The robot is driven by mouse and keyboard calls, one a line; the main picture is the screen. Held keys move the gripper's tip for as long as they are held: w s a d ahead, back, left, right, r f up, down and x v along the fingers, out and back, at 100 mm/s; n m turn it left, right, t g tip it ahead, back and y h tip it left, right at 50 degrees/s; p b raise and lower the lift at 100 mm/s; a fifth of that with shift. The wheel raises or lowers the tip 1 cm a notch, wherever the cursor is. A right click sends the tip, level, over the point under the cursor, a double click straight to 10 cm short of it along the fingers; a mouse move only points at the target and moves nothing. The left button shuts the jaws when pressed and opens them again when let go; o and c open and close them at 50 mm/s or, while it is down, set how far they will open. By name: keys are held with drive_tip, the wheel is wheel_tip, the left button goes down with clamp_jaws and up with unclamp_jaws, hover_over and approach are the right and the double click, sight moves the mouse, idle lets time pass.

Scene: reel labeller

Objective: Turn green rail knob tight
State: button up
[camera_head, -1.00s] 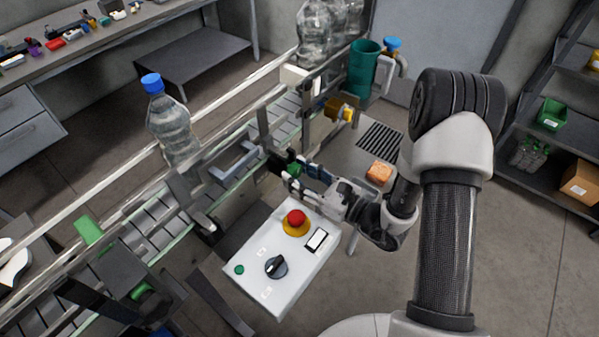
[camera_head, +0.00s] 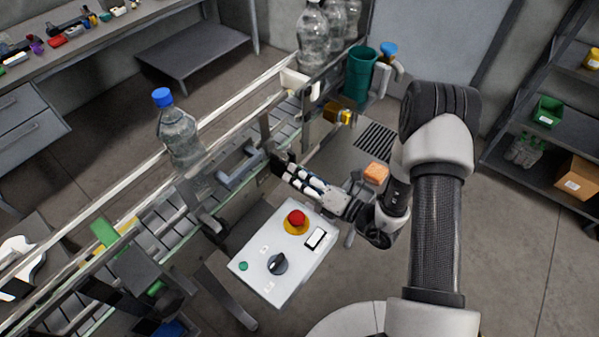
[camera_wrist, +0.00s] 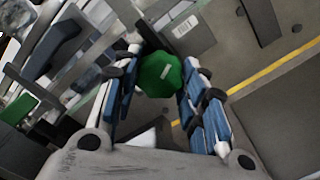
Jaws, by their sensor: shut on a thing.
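The green rail knob (camera_wrist: 160,74) shows in the wrist view, lobed and with a pale mark on its face. My gripper (camera_wrist: 158,88) has its blue-padded fingers on either side of the knob, shut on it. In the head view my gripper (camera_head: 282,167) reaches the near side of the conveyor rail (camera_head: 225,140), and its fingers hide the knob there.
A white control box (camera_head: 284,258) with a red stop button (camera_head: 296,217) and black dial stands just below my gripper. A blue-capped bottle (camera_head: 177,130) is on the conveyor. A green cup (camera_head: 359,74) and an orange block (camera_head: 375,173) are to the right.

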drive_tip(key=shift+m+p, duration=2.3)
drive_tip(key=shift+m, duration=5.5)
drive_tip(key=o, duration=1.1)
drive_tip(key=shift+c, duration=0.2)
drive_tip(key=shift+d, duration=0.1)
drive_tip(key=v, duration=1.2)
